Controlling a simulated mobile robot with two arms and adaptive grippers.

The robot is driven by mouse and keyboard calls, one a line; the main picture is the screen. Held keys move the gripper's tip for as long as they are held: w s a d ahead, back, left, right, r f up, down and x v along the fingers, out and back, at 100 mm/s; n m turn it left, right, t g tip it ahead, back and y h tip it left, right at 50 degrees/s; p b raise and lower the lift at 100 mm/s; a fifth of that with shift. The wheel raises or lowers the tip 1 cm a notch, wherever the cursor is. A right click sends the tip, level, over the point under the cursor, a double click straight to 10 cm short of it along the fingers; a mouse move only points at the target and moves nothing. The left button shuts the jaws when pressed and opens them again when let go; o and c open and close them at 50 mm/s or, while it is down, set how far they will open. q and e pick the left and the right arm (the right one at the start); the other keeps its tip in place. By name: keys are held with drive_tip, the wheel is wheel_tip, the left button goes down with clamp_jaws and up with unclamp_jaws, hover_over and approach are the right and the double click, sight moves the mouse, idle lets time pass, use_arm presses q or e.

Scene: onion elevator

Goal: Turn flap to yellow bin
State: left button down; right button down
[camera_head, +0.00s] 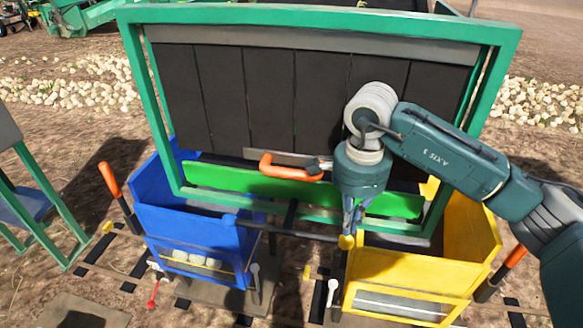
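The yellow bin (470,245) stands at the lower right under the green frame. The blue bin (185,218) stands at the lower left. A bright green panel (235,180), possibly the flap, spans the frame between them. A dark rod (295,232) runs below it, with a yellow knob (346,242) at its right end. My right gripper (352,226) points down at this knob, its fingers close together just above or touching it. Whether they grip it cannot be told. My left gripper is not in view.
An orange handle (285,168) sticks out in front of the dark slatted panel (270,95), just left of my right wrist. Pale onions (200,261) show in the blue bin's window. Orange-gripped levers (110,180) stand outside the bins. Bare soil lies around.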

sight(346, 239)
drive_tip(key=shift+f, duration=0.1)
drive_tip(key=shift+f+b, duration=2.9)
drive_tip(key=shift+f, duration=0.3)
drive_tip(key=shift+r, duration=0.2)
drive_tip(key=shift+s+a+r+p, duration=0.1)
drive_tip(key=shift+s+r+p, duration=0.15)
drive_tip(key=shift+r+p, duration=0.2)
drive_tip(key=shift+s+a+r+p, duration=0.2)
drive_tip(key=shift+s+r+p, duration=0.05)
drive_tip(key=shift+s+r, duration=0.45)
drive_tip(key=shift+s+a+r+p, duration=0.2)
drive_tip(key=shift+s+r+p, duration=0.1)
drive_tip(key=shift+s+r, duration=0.45)
drive_tip(key=shift+s+a+r+p, duration=0.2)
drive_tip(key=shift+s+r+p, duration=0.05)
drive_tip(key=shift+s+r, duration=0.45)
drive_tip(key=shift+f, duration=0.1)
